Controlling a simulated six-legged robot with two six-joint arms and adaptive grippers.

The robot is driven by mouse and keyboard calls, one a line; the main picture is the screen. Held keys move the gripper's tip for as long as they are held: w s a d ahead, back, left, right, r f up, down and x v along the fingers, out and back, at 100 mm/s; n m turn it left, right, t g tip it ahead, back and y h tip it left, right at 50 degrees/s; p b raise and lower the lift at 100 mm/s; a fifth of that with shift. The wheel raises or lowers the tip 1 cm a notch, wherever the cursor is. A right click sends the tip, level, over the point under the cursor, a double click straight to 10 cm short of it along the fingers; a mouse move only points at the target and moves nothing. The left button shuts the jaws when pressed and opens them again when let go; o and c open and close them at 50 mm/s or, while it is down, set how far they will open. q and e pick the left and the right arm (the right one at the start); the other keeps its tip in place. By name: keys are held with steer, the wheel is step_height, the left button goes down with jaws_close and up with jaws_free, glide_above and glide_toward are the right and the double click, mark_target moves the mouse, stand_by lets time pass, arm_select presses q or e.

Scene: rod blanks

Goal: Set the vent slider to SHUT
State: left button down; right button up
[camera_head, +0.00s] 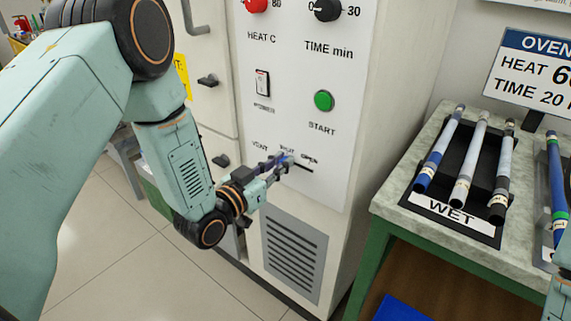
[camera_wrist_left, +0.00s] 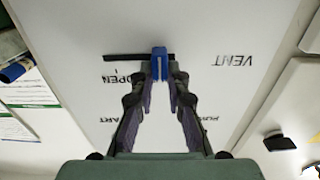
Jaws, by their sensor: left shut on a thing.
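The vent slider is a blue knob (camera_wrist_left: 159,62) on a dark horizontal slot on the white oven panel (camera_head: 300,105). My left gripper (camera_head: 279,162) is at the slider in the head view. In the left wrist view its fingers (camera_wrist_left: 160,80) are shut on the knob. That view is upside down: OPEN is at the left and VENT at the right. The knob sits near the slot's right end there, away from OPEN; the fingers hide the SHUT label. In the head view SHUT (camera_head: 287,149) shows just above the fingertips, and bare slot (camera_head: 302,167) runs right below OPEN.
A green START button (camera_head: 324,100), a POWER switch (camera_head: 262,83) and two knobs are above the slider. A vent grille (camera_head: 292,255) is below. At the right, a bench (camera_head: 385,197) holds a WET rack (camera_head: 448,222) with three rods. Part of my right arm shows at the lower right edge.

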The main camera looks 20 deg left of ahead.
arm_select(q)
steer(key=shift+w+a, duration=0.2)
steer(key=shift+a, duration=0.3)
steer(key=c, duration=1.3)
jaws_free()
steer(key=shift+s, duration=0.1)
steer(key=shift+v, duration=5.95)
steer(key=shift+d+r, duration=0.1)
